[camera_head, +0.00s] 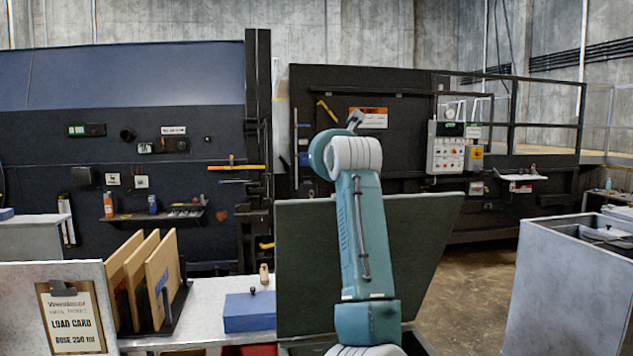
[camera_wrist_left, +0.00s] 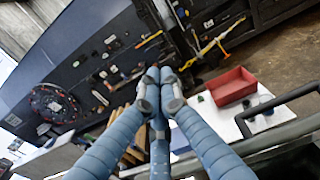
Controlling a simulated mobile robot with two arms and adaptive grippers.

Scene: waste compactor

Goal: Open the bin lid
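A broad dark green panel (camera_head: 420,235), which looks like the bin lid, stands raised and tilted behind my arm in the head view. Its middle is hidden by the arm. Below it, only a dark edge of the bin shows. One teal arm of mine rises in front of it, with its wrist above the panel's top edge. My right gripper is not in view.
A red tray (camera_wrist_left: 233,87) sits on the table. A grey cabinet (camera_head: 570,285) stands right, with open floor between it and the panel.

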